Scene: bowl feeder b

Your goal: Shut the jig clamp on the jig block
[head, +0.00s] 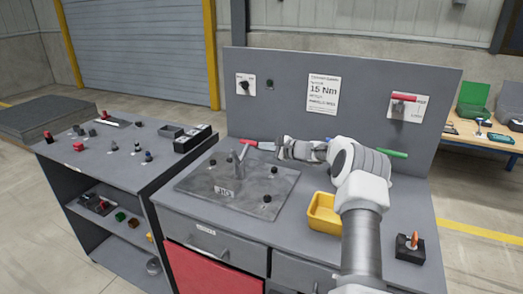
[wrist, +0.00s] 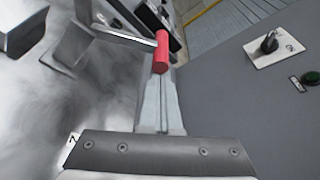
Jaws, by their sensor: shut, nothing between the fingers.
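The jig clamp's red handle (head: 250,142) shows at the back of the grey jig plate (head: 215,190), just left of my gripper (head: 277,148). In the wrist view the red handle (wrist: 161,52) stands at the tips of my gripper (wrist: 158,80). A thin metal rod runs left from it towards grey clamp parts. The fingers are closed together and hold nothing; I cannot tell whether they touch the handle. A grey block-like part (wrist: 72,50), perhaps the jig block, shows at upper left in the wrist view. How far the clamp is swung is unclear.
A yellow bin (head: 324,215) stands right of the plate. A back panel (head: 290,85) with a sign and switches rises behind the bench. A green-handled tool (head: 393,153) lies behind my arm. A side table (head: 110,150) with small parts is at left.

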